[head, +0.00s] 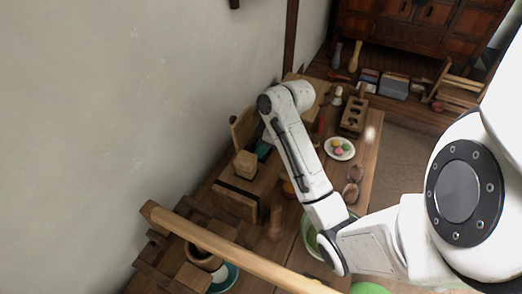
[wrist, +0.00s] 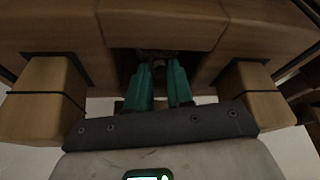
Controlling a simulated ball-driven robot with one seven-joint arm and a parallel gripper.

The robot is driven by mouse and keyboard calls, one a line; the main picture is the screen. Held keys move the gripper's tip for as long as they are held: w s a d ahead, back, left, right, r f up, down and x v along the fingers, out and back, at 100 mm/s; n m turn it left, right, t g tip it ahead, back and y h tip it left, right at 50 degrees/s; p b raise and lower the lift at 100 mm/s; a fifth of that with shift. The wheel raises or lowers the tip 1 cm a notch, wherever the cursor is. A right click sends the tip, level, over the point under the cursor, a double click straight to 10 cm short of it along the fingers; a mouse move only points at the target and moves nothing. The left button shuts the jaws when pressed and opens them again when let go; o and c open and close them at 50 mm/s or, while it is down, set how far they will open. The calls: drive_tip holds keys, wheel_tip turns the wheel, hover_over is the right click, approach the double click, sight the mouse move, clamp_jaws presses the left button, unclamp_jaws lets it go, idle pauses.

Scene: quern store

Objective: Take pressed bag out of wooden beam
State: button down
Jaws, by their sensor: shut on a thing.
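The wooden beam (wrist: 160,22) fills the top of the wrist view, with a dark slot at its middle. My gripper (wrist: 159,66) reaches into this slot with its two teal fingers. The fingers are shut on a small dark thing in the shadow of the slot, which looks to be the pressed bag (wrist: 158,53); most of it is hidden. In the head view the beam (head: 237,196) lies on the table near the wall. A bit of teal from my gripper (head: 264,150) shows behind the beam, mostly covered by my arm.
Two strapped wooden blocks flank my gripper, left (wrist: 42,100) and right (wrist: 257,93). A long pole (head: 240,250) crosses the near side. A plate of coloured balls (head: 339,149) and a holed wooden block (head: 353,117) stand right of my arm. A cabinet (head: 420,25) stands at the back.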

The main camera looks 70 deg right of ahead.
wheel_tip(320, 180, up, 17)
drive_tip(key=p, duration=1.1)
drive_tip(key=shift+r+p, duration=0.15)
drive_tip(key=shift+p, duration=0.15)
